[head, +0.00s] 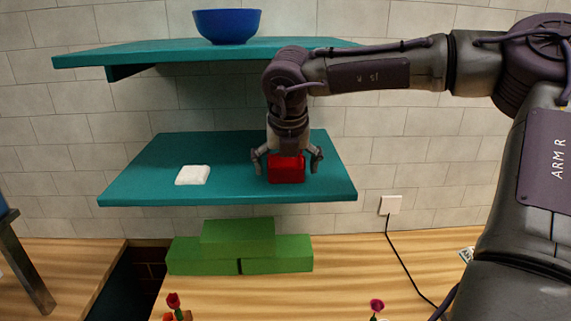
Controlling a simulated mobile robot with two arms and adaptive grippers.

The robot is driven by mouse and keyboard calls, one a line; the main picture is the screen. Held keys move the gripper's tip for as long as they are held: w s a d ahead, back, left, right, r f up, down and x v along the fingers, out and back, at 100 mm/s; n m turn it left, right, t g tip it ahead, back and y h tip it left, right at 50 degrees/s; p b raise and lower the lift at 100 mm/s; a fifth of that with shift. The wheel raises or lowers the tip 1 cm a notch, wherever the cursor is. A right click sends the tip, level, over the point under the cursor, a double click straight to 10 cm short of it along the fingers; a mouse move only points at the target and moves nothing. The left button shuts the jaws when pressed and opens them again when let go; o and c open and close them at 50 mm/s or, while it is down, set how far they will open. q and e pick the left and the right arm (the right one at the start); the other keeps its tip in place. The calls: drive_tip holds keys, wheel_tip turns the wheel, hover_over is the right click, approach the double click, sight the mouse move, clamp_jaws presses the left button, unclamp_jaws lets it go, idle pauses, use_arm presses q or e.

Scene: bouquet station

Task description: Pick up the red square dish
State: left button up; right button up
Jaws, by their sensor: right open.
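The red square dish (286,171) is a small red block-like shape on the lower teal shelf (145,186), right of the shelf's middle. My right gripper (287,163) points down over it, open, with one finger on the left side and one on the right side of the dish. Whether the fingers touch it cannot be told. The gripper's palm covers the dish's upper back part. My left gripper is not in view.
A white square item (192,175) lies on the same shelf to the left. An upper teal shelf (130,57) holds a blue bowl (227,26). Green blocks (238,236) are stacked on the wooden counter below. Red flowers (173,301) stand at the front. A wall outlet (390,205) has a cable.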

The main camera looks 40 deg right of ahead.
drive_tip(key=shift+w+d+f, duration=0.15)
drive_tip(key=shift+w+f, duration=0.05)
drive_tip(key=shift+f, duration=0.2)
drive_tip(key=shift+s+r, duration=0.15)
drive_tip(key=c, duration=1.3)
